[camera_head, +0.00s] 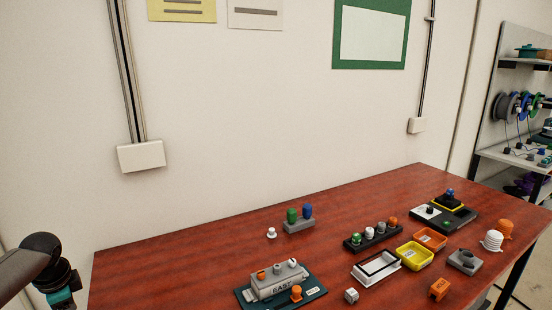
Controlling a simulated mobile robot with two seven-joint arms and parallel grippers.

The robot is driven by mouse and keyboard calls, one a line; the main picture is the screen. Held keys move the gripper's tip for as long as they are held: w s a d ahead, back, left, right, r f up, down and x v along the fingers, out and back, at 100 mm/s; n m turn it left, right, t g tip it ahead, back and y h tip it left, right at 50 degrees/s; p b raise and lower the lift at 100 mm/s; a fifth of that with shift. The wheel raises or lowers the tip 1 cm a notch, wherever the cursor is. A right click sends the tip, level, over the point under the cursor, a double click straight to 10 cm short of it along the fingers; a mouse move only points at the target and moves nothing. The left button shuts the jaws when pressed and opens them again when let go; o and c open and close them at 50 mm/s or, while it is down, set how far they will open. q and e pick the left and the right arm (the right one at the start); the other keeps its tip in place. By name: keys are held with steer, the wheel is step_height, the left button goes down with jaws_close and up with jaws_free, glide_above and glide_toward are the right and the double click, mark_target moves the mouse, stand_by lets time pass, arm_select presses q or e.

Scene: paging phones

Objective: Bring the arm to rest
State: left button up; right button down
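My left arm comes in at the lower left corner, to the left of the table (190,262). It shows a grey link, a black joint and a teal part cut off by the bottom edge. No fingers of my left gripper show. My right arm and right gripper are out of view. The arm is apart from the objects on the table.
A grey unit marked EAST (281,287) stands on a dark green base. Behind it is a grey block with green and blue pegs (299,224). Yellow (414,256) and orange (430,239) trays and a white frame (376,268) sit at right. The table's left part is bare.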

arm_select(q)
steer(key=s+a+f+n+y, duration=0.45)
steer(key=s+a+f, duration=0.65)
steer(key=s+a, duration=0.3)
steer(key=s+a+f+m+y, duration=0.1)
steer(key=s+a, duration=0.4)
steer(key=s, duration=0.5)
steer(key=s+a+f+m+y, duration=0.15)
steer(key=s+a, duration=0.25)
steer(key=s, duration=0.5)
steer(key=s+d+f+n+h, duration=0.1)
steer(key=s+d+f+h, duration=0.15)
steer(key=d+f, duration=0.85)
steer(key=s+d+f+n+h, duration=0.1)
steer(key=s+d+f+h, duration=0.15)
steer(key=d+f, duration=0.85)
steer(key=s+d+f+n+h+b, duration=0.1)
steer(key=d+f+h, duration=0.1)
steer(key=d, duration=1.4)
steer(key=s+d+f+n+h+b, duration=0.1)
steer(key=d+f, duration=0.3)
steer(key=d, duration=1.3)
steer(key=shift+s+f+g+h+b, duration=0.2)
steer(key=shift+f+g+h+b, duration=0.15)
steer(key=shift+b, duration=0.45)
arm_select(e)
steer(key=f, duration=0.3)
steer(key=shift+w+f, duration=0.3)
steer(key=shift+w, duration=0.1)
